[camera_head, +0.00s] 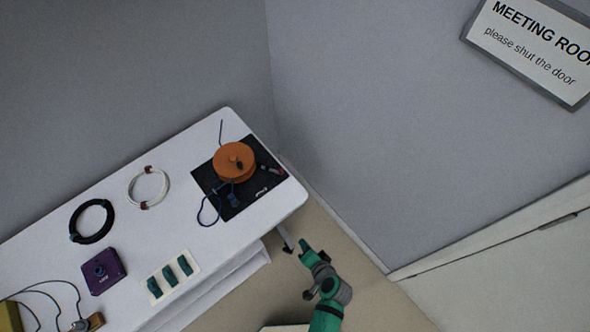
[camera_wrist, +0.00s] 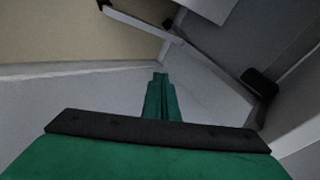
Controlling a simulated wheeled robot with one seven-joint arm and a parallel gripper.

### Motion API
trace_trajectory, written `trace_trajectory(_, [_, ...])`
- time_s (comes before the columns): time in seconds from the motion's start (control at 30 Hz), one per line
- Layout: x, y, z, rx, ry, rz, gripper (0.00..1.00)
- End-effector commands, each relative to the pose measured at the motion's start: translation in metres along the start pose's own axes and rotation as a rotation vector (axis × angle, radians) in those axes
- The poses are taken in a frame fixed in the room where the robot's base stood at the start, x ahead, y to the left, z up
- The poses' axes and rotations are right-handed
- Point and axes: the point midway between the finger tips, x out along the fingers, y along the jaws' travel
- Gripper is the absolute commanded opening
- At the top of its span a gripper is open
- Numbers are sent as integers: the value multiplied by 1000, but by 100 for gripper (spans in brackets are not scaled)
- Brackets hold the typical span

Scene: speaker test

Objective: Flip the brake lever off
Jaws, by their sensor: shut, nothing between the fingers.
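An orange reel (camera_head: 234,161) sits on a black plate (camera_head: 245,205) at the right end of the white table. A small lever-like piece with a reddish end (camera_head: 272,169) lies at the reel's right side. It may be the brake lever; its setting is too small to tell. My gripper (camera_head: 303,244) is off the table's right end, below and right of the reel in the head view, apart from both. Its green fingers (camera_wrist: 160,80) are together and empty in the wrist view. The reel does not show clearly in the wrist view.
The white table (camera_head: 170,235) also holds a white ring (camera_head: 148,171), a black coil (camera_head: 75,224), a purple box (camera_head: 101,271) and a switch panel (camera_head: 157,291). Walls stand behind.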

Motion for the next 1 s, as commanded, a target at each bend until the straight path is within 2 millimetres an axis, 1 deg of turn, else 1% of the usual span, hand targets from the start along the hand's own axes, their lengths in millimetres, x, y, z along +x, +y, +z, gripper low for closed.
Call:
trace_trajectory(0.03, [12, -8, -15, 38, -29, -42, 0])
trace_trajectory(0.1, [23, -20, -31, 89, -79, -106, 0])
trace_trajectory(0.17, [30, -33, -46, 126, -121, -166, 0])
trace_trajectory(0.2, [32, -42, -57, 148, -149, -209, 0])
trace_trajectory(0.27, [34, -56, -76, 177, -188, -277, 0])
trace_trajectory(0.37, [28, -80, -111, 212, -248, -399, 0])
trace_trajectory(0.43, [18, -97, -136, 225, -286, -488, 0])
trace_trajectory(0.5, [5, -113, -161, 226, -320, -575, 0])
trace_trajectory(0.6, [-16, -130, -192, 215, -358, -683, 0])
trace_trajectory(0.7, [-35, -142, -213, 198, -388, -765, 0])
trace_trajectory(0.8, [-48, -150, -226, 183, -406, -816, 0])
trace_trajectory(0.9, [-54, -153, -232, 174, -415, -840, 0])
trace_trajectory(1.0, [-56, -153, -232, 172, -418, -846, 0])
